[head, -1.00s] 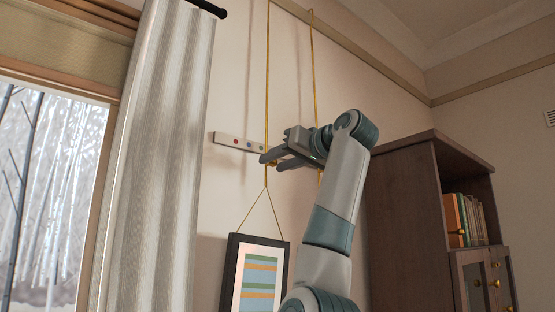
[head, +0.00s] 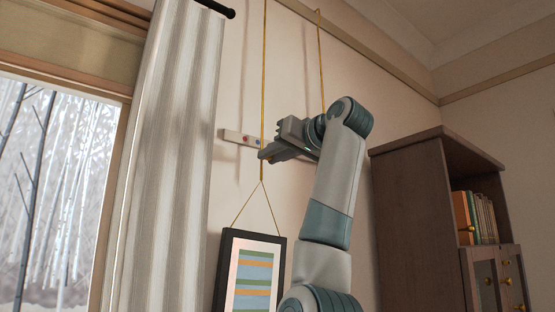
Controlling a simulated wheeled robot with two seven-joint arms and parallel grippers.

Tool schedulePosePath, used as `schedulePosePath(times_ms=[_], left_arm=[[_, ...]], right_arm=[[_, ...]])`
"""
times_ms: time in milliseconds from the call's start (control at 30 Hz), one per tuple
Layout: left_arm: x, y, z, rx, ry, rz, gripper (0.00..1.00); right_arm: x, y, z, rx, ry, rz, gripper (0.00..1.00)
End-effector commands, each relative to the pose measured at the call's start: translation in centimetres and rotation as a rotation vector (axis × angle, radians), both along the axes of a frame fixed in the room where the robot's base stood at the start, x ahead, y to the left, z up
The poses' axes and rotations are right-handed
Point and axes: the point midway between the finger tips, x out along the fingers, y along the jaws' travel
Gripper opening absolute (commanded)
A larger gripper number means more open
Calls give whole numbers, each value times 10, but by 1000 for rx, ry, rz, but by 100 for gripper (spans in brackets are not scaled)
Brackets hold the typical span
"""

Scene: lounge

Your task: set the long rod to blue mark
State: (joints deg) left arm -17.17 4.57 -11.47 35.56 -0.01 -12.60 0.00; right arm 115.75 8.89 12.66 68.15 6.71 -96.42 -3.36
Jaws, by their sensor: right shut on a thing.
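Two thin yellow rods hang down the wall. The left rod (head: 263,70) reaches lower in view and ends where a V-shaped cord bears a framed picture (head: 227,268). The right rod (head: 320,60) passes behind my right arm, so its lower end is hidden. A pale strip (head: 231,136) on the wall carries a red mark (head: 245,139) and a blue mark (head: 256,141). The left rod crosses the strip just right of the blue mark. My right gripper (head: 263,154) is shut on the left rod, a little below the strip. My left gripper is not in view.
A striped curtain (head: 165,160) hangs by the window at left, under a dark curtain pole (head: 217,8). A dark wooden bookcase (head: 415,220) with several books stands at right. The wall between curtain and rods is bare except for the strip.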

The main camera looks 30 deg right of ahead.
Motion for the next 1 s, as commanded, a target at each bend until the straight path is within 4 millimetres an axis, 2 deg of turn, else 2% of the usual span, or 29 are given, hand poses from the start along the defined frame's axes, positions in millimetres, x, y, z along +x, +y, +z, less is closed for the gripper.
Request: schedulePosePath(times_ms=[67, 100, 167, 500, 667, 867, 1000], left_arm=[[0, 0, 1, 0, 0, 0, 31], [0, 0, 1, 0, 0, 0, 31], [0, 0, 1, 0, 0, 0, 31], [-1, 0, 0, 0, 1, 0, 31], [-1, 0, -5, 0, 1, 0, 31], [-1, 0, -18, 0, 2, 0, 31], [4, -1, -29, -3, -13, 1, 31]], right_arm=[[0, 0, 1, 0, -2, 0, 0], [0, 0, 1, 1, -2, 0, 22], [0, 0, 1, 0, -2, 0, 36], [-1, -1, 1, 0, -2, 0, 36], [-8, -2, 0, 0, -2, 0, 36], [-31, -3, -2, 0, -4, -2, 36], [-56, -5, -3, -1, -6, -2, 36]])
